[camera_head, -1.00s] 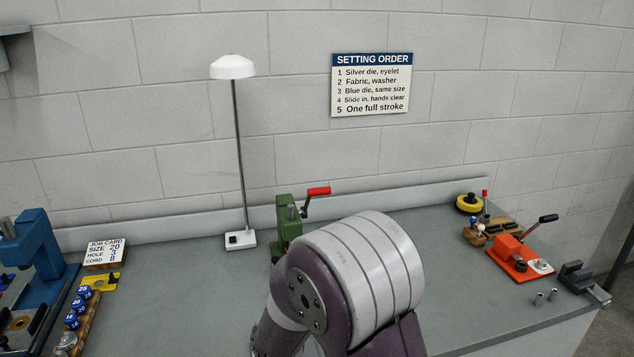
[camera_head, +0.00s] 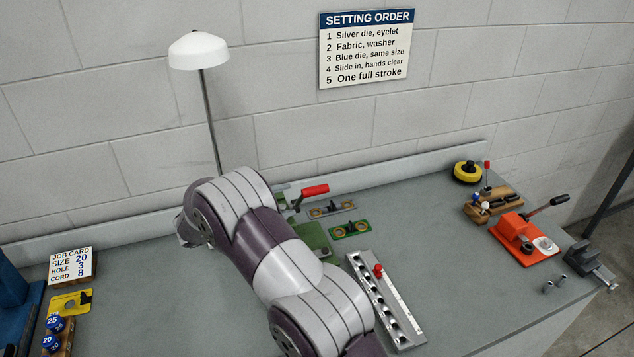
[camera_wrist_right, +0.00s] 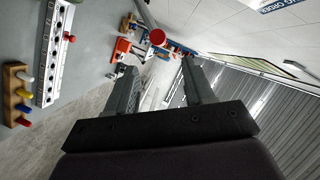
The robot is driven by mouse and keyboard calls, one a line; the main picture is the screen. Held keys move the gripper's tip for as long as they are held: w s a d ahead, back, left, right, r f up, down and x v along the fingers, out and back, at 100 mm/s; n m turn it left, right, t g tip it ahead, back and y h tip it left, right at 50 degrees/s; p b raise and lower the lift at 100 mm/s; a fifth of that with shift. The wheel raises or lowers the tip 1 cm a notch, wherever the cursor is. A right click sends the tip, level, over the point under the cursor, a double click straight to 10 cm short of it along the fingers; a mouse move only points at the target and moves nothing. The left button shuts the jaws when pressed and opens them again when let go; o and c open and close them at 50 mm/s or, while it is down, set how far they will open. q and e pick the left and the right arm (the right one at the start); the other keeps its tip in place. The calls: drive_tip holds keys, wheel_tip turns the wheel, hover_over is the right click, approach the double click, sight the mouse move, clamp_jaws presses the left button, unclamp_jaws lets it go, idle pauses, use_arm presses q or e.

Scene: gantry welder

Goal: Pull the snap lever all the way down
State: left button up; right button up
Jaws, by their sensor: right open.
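A lever with a red grip (camera_head: 314,190) stands on the green press (camera_head: 314,238) at the back of the bench, partly hidden by my right arm. Its grip is raised above the bench. In the right wrist view a red round end (camera_wrist_right: 157,37) on a grey bar, seemingly this grip end-on, lies beyond the fingertips. My right gripper (camera_wrist_right: 157,68) is open, with nothing between its fingers. It is hidden behind my arm in the head view. An orange press (camera_head: 516,233) with a black-handled lever (camera_head: 546,205) stands at the right. My left gripper is out of view.
A white lamp (camera_head: 199,51) stands behind my arm. A long strip with holes (camera_head: 385,300) and a red knob lies right of my arm. A grey vice (camera_head: 590,262) sits at the right edge. The bench between strip and orange press is clear.

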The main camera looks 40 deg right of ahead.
sight(321, 189)
drive_tip(key=p+x, duration=0.1)
drive_tip(key=x, duration=0.3)
drive_tip(key=p+x, duration=0.2)
drive_tip(key=x, duration=0.1)
drive_tip(key=w+p+x, duration=0.1)
drive_tip(key=x, duration=0.3)
drive_tip(key=shift+d+f, duration=0.2)
drive_tip(key=shift+d, duration=0.1)
drive_tip(key=shift+s+d, duration=0.25)
drive_tip(key=shift+w+f, duration=0.2)
drive_tip(key=shift+d, duration=0.1)
clamp_jaws()
